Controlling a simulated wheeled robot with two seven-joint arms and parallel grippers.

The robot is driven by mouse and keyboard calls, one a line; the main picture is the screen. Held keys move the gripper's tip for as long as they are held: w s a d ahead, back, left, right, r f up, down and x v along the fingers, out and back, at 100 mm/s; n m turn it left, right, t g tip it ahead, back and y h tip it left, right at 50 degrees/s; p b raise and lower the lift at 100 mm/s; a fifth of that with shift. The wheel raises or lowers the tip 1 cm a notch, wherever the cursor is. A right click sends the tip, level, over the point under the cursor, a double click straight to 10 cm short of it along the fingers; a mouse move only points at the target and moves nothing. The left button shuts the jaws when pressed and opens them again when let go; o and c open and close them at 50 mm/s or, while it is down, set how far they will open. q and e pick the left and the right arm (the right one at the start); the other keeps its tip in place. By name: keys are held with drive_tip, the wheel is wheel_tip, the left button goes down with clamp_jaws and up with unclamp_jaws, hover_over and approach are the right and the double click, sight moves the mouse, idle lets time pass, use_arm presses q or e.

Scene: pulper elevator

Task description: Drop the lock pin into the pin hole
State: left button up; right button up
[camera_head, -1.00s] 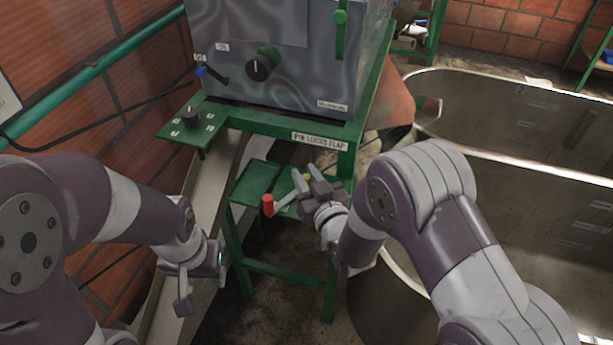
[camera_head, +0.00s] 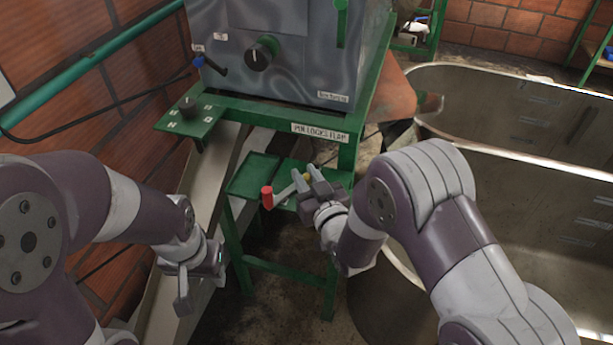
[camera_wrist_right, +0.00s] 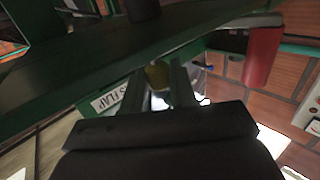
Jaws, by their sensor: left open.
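The lock pin shows only as a small yellow knob (camera_head: 308,177) in the head view. In the right wrist view the knob (camera_wrist_right: 157,75) sits between the two fingers. My right gripper (camera_head: 307,179) is closed around it, over the low green stand. The pin's shaft and the pin hole are hidden. A grey lever with a red handle (camera_head: 267,197) lies just left of this gripper; the red handle (camera_wrist_right: 262,55) is at the upper right of the wrist view. My left gripper (camera_head: 196,283) is open and empty, at the lower left, away from the stand.
The low green stand (camera_head: 250,173) is below the machine (camera_head: 285,65), whose green frame carries a "PIN LOCKS FLAP" label (camera_head: 319,132). A large metal tank (camera_head: 540,215) stands at the right. A brick wall (camera_head: 85,75) and green pipe border the left.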

drive_tip(key=o, duration=0.5)
drive_tip(key=b+v, duration=0.1)
drive_tip(key=v, duration=1.1)
drive_tip(key=shift+s+d+b, duration=0.1)
drive_tip(key=shift+s+b, duration=0.25)
drive_tip(key=shift+b, duration=0.05)
